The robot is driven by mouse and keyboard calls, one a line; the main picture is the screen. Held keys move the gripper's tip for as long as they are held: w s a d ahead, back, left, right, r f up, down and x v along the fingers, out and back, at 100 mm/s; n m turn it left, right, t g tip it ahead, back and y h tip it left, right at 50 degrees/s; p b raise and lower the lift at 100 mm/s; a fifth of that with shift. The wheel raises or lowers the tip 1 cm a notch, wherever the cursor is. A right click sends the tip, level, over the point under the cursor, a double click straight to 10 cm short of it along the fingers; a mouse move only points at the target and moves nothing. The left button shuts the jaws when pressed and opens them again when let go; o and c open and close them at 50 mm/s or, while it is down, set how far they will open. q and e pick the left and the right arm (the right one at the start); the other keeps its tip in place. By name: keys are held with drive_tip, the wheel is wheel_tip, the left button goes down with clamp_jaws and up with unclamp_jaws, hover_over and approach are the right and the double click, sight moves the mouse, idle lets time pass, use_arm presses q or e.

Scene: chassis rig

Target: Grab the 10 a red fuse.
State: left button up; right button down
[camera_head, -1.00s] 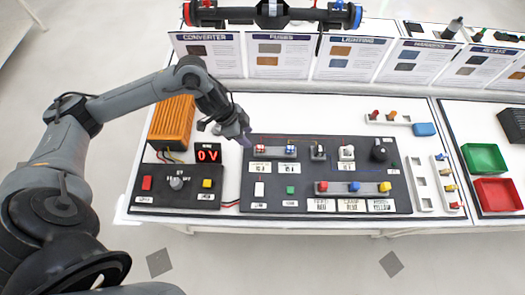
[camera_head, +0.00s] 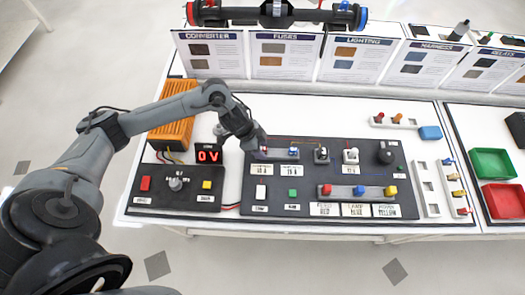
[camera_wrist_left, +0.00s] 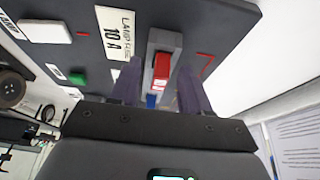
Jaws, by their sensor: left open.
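The red fuse (camera_wrist_left: 162,72) sits upright in its grey holder on the dark panel, beside a label reading "LAMP FUSE 10 A" (camera_wrist_left: 115,33). My left gripper (camera_wrist_left: 158,85) is open, with one finger on each side of the red fuse; I cannot tell if they touch it. In the head view my left gripper (camera_head: 257,141) is over the upper left of the panel and largely hides the red fuse. A blue fuse (camera_head: 293,152) stands just to its right, and part of it shows in the wrist view (camera_wrist_left: 152,100). My right gripper is not in view.
The dark panel (camera_head: 300,208) also carries a black knob (camera_head: 385,156), a green button (camera_head: 293,193) and a row of coloured plugs. An orange converter (camera_head: 172,132) stands to the left. Green (camera_head: 490,163) and red (camera_head: 503,200) bins are at the right.

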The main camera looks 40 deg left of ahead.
use_arm(q)
drive_tip(key=shift+c, duration=0.5)
clamp_jaws()
drive_tip(key=shift+r, duration=0.2)
